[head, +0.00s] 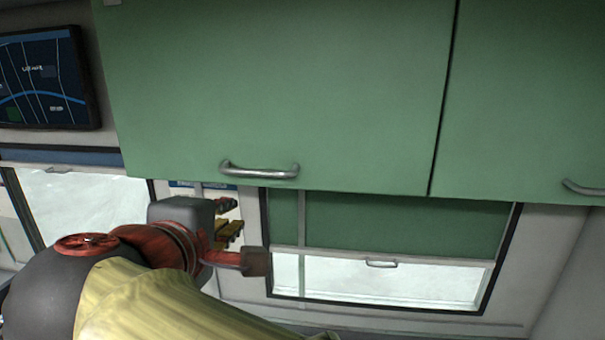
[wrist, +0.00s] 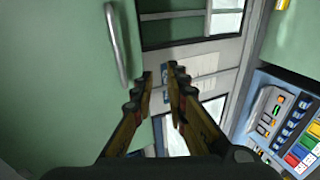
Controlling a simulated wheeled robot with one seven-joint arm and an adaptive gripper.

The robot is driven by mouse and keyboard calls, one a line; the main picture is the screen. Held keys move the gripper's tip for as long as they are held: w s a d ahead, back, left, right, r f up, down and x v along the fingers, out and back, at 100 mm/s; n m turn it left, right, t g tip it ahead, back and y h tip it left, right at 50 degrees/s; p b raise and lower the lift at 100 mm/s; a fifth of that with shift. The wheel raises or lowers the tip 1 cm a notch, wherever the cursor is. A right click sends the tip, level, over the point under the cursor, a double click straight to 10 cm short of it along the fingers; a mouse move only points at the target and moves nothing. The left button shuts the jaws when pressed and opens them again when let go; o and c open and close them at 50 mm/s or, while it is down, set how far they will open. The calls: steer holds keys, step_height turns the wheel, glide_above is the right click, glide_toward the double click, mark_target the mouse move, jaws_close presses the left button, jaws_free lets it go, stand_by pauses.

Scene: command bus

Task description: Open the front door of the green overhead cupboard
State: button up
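The green overhead cupboard spans the top of the head view. Its front door (head: 280,80) is closed and has a silver bar handle (head: 260,170) near its lower edge. My gripper (head: 231,217) is below and slightly left of this handle in the head view, apart from it. Its two fingers are spread with a gap and hold nothing. In the wrist view the handle (wrist: 118,45) is at upper left on the green door (wrist: 60,85). The open fingertips (wrist: 161,77) are to the right of it, not touching it.
A second green door (head: 525,100) with its own handle (head: 582,188) adjoins on the right. A window (head: 390,250) is in the wall below. A wall screen (head: 45,80) is at left. A control panel (wrist: 285,120) with coloured buttons shows in the wrist view.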

steer(key=t, duration=0.1)
glide_toward(259, 172)
steer(key=w+f, duration=0.2)
steer(key=w, duration=0.1)
steer(key=shift+t+h, duration=0.3)
steer(key=shift+h, duration=0.3)
steer(key=x, duration=0.2)
steer(key=p+x, duration=0.1)
steer(key=x, duration=0.4)
steer(key=shift+w+a+r+p, duration=0.15)
steer(key=shift+w+r+p, duration=0.05)
steer(key=shift+r+p, duration=0.15)
steer(key=shift+f, duration=0.1)
jaws_close()
steer(key=shift+s+a, duration=0.1)
steer(key=shift+s, duration=0.05)
